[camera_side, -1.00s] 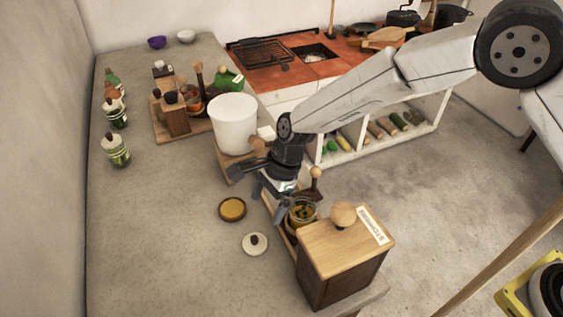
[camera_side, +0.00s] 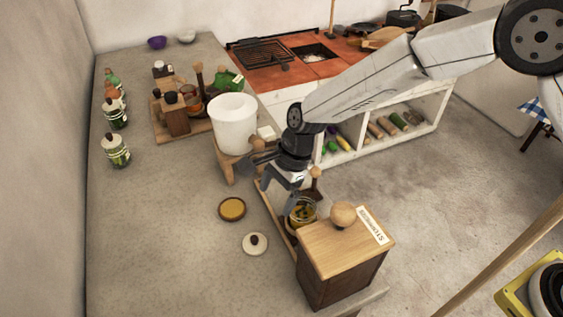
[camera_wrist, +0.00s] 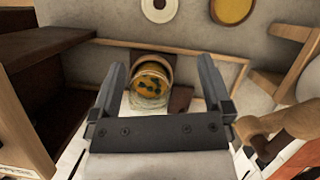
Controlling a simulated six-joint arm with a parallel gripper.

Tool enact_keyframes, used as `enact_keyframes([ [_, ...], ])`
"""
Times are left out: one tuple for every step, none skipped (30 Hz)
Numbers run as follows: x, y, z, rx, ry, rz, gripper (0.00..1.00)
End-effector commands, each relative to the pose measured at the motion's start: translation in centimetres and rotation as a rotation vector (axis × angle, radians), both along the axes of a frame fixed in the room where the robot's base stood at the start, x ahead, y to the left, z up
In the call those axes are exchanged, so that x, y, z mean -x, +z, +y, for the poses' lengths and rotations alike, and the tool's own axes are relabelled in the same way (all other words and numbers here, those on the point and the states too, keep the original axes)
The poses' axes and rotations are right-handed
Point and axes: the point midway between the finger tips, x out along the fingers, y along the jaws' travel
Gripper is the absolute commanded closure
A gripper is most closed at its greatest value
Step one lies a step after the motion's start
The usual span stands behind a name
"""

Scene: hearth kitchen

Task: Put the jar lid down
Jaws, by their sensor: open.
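A round cream lid with a dark knob (camera_side: 255,244) lies flat on the grey counter, knob up; it also shows at the top of the wrist view (camera_wrist: 160,6). A yellow disc with a brown rim (camera_side: 232,209) lies behind it, also in the wrist view (camera_wrist: 232,9). I cannot tell whether this is a lid or a shallow dish. An uncovered glass jar (camera_side: 303,212) with yellow contents and dark bits stands beside the wooden box; the wrist view shows its mouth (camera_wrist: 150,79). My gripper (camera_side: 280,196) is open and empty above the jar, its fingers (camera_wrist: 162,72) appearing either side of it.
A wooden box with a round knob and a label (camera_side: 345,247) stands close in front of the jar. A white pot (camera_side: 233,123) on a wooden stand is behind my gripper. Several bottles (camera_side: 116,151) stand at the left. The counter's left middle is clear.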

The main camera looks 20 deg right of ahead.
Motion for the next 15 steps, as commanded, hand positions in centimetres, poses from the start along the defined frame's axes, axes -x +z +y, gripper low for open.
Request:
enact_keyframes([
  [0.0, 0.5, -1.0, 0.007, 0.021, -0.021, 0.00],
  [-0.1, 0.7, -1.8, 0.014, 0.041, -0.038, 0.00],
  [-0.1, 1.0, -2.8, 0.023, 0.071, -0.061, 0.00],
  [0.0, 1.3, -3.7, 0.031, 0.098, -0.079, 0.00],
  [0.1, 1.6, -4.7, 0.042, 0.126, -0.099, 0.00],
  [0.3, 2.0, -6.1, 0.055, 0.167, -0.128, 0.00],
  [0.4, 2.4, -7.2, 0.068, 0.202, -0.150, 0.00],
  [0.6, 2.7, -8.3, 0.080, 0.237, -0.171, 0.00],
  [1.0, 3.1, -9.9, 0.099, 0.287, -0.200, 0.00],
  [1.3, 3.4, -11.0, 0.113, 0.326, -0.221, 0.00],
  [1.6, 3.7, -12.2, 0.128, 0.366, -0.243, 0.00],
  [2.2, 4.1, -13.7, 0.148, 0.421, -0.269, 0.00],
  [2.6, 4.4, -14.8, 0.163, 0.461, -0.288, 0.00],
  [3.1, 4.6, -15.9, 0.179, 0.502, -0.307, 0.00],
  [3.7, 4.9, -17.2, 0.199, 0.558, -0.330, 0.00],
])
